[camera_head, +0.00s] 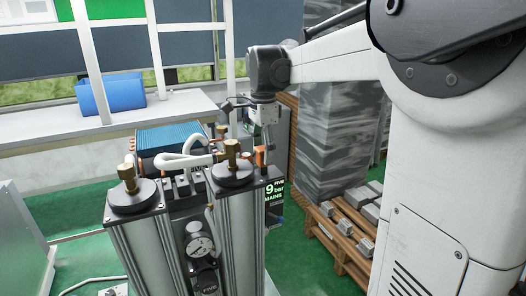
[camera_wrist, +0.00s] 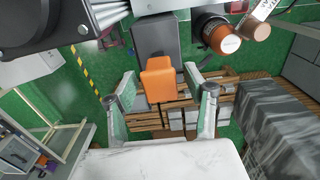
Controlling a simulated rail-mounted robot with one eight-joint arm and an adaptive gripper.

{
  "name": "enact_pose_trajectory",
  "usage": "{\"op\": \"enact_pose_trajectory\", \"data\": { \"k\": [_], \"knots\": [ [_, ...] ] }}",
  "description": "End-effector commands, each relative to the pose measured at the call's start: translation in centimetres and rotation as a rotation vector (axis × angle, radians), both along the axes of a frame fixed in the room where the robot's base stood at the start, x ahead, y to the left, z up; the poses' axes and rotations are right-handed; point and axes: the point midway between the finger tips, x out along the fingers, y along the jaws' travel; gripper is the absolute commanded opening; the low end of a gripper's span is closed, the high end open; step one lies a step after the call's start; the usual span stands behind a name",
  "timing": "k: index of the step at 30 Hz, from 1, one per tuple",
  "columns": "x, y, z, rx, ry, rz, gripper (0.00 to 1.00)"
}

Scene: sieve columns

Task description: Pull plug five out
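An orange plug (camera_head: 260,157) stands at the right end of the sieve column unit, above a display (camera_head: 274,195) that reads "FIVE 9 bar MAINS". My gripper (camera_head: 265,138) points down just above it, its fingers small in this view. In the wrist view the orange plug (camera_wrist: 158,78) appears between the two fingertips of my gripper (camera_wrist: 161,80), against a dark grey block (camera_wrist: 158,42). The fingers are apart, with a gap on each side of the plug. I cannot tell whether the fingertips reach down to its depth.
Two metal columns (camera_head: 240,235) with brass-topped caps stand beside the plug, with a gauge (camera_head: 200,247) between them. A white hose (camera_head: 185,160) lies behind. A pallet of grey blocks (camera_head: 345,225) and a wrapped stack (camera_head: 325,140) are at right. A blue bin (camera_head: 112,95) is on the sill.

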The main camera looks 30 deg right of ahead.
Motion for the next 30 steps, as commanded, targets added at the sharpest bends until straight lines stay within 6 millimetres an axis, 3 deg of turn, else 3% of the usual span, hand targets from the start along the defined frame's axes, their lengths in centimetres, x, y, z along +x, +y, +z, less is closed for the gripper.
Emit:
{"op": "enact_pose_trajectory", "data": {
  "k": [11, 24, 30],
  "knots": [
    [0.0, 0.0, 0.9, 0.0, 0.0, 0.0, 0.48],
    [0.0, 0.0, 9.0, 0.0, 0.0, 0.0, 0.48],
    [0.0, 0.0, 11.3, 0.0, 0.0, 0.0, 0.48]
  ]
}}
